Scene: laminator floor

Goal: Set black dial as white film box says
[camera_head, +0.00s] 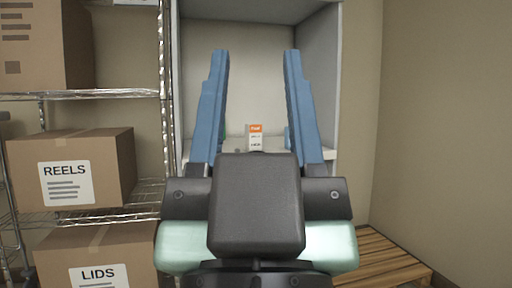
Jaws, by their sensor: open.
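My gripper (256,58) is open and empty, its two blue fingers pointing up in the picture towards a grey cabinet. Between the fingers, a small white box with an orange top band (256,136) stands on the cabinet's shelf. It may be the white film box; its print is too small to read. No black dial can be made out. My gripper's body hides the area below the box.
The grey open cabinet (331,70) stands ahead. At left, a wire rack (140,95) holds cardboard boxes, one marked REELS (110,165) and one marked LIDS (115,250). A wooden pallet (385,262) lies at the lower right, by a bare wall.

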